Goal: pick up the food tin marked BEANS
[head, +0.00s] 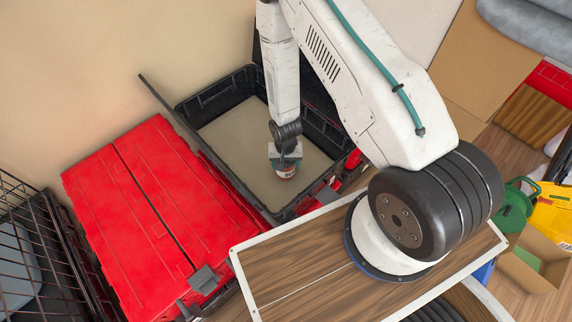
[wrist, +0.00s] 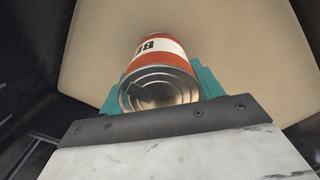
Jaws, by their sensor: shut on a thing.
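The food tin (head: 285,173) is red and white with a bare metal end. It is at my gripper (head: 285,158), inside the open black tote (head: 190,104). In the wrist view the tin (wrist: 160,70) lies between the green fingers of my gripper (wrist: 160,90), which are shut on it. Its metal end faces the camera, and dark letters starting with "B" show on the white band; the rest of the word is cut off from view. I cannot tell whether the tin touches the tote's beige floor (head: 235,130).
A closed red-lidded tote (head: 140,200) stands left of the open one. A black wire crate (head: 30,240) is at the far left. A green can (head: 515,208) and cardboard box (head: 530,265) are at right.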

